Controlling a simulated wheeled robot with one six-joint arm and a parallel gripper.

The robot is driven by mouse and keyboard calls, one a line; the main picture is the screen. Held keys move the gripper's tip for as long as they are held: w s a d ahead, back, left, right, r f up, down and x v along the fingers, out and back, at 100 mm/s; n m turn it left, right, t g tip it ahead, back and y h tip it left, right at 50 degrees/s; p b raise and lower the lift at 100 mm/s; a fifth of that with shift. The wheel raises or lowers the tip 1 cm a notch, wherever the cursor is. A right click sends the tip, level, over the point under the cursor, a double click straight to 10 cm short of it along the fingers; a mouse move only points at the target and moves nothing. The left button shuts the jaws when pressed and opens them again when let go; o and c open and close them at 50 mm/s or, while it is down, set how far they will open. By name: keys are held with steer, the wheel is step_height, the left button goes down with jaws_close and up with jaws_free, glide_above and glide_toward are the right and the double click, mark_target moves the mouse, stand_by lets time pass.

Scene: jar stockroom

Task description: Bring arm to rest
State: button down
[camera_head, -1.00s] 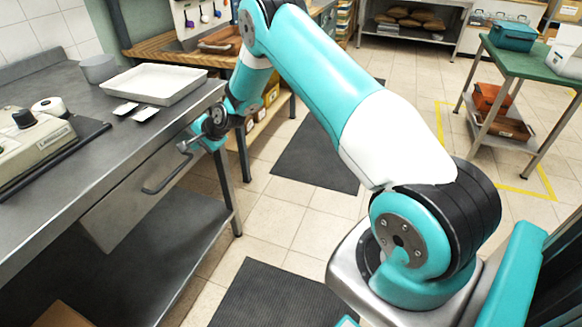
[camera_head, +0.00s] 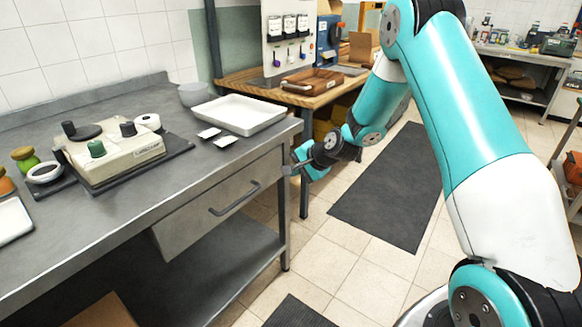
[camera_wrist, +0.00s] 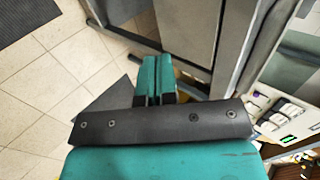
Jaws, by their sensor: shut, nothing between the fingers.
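My gripper (camera_head: 297,168) is at the end of my teal and white arm, just off the right end of the metal workbench (camera_head: 135,210). In the wrist view my gripper's two teal fingers (camera_wrist: 159,76) are together with nothing between them. The arm is bent, with its upper link running down to its base at the lower right. The bench drawer (camera_head: 222,205) with its dark handle is to the left of the gripper. I cannot tell the exact gap between the fingers and the bench leg.
On the bench stand a white tray (camera_head: 240,114), a grey bowl (camera_head: 193,94), and a beige device (camera_head: 112,158). A wooden table (camera_head: 335,88) with a brown tray (camera_head: 312,80) stands behind. Tiled floor (camera_head: 335,258) and a dark mat (camera_head: 392,190) lie clear on the right.

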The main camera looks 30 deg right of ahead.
steer(key=shift+s+r, duration=0.1)
steer(key=shift+s, duration=0.05)
steer(key=s+a+r+n+g+y+p, duration=0.2)
steer(key=s+a+r+n+g+p, duration=0.25)
steer(key=s+a+r+n, duration=0.9)
steer(key=s+a+r+n+g+p, duration=0.1)
steer(key=s+r+n, duration=0.1)
steer(key=s+r, duration=0.2)
steer(key=s+a+r+n+g+h+p, duration=0.1)
steer(key=s+r, duration=0.4)
steer(key=s, duration=0.6)
steer(key=s+a+r+n+g+h+p, duration=0.1)
steer(key=s+a+r+n+g, duration=0.1)
steer(key=s, duration=0.5)
step_height(320, 180, up, 2)
steer(key=shift+s+a+r+n, duration=0.15)
steer(key=shift+s+a+n, duration=0.2)
steer(key=shift+a+n, duration=0.35)
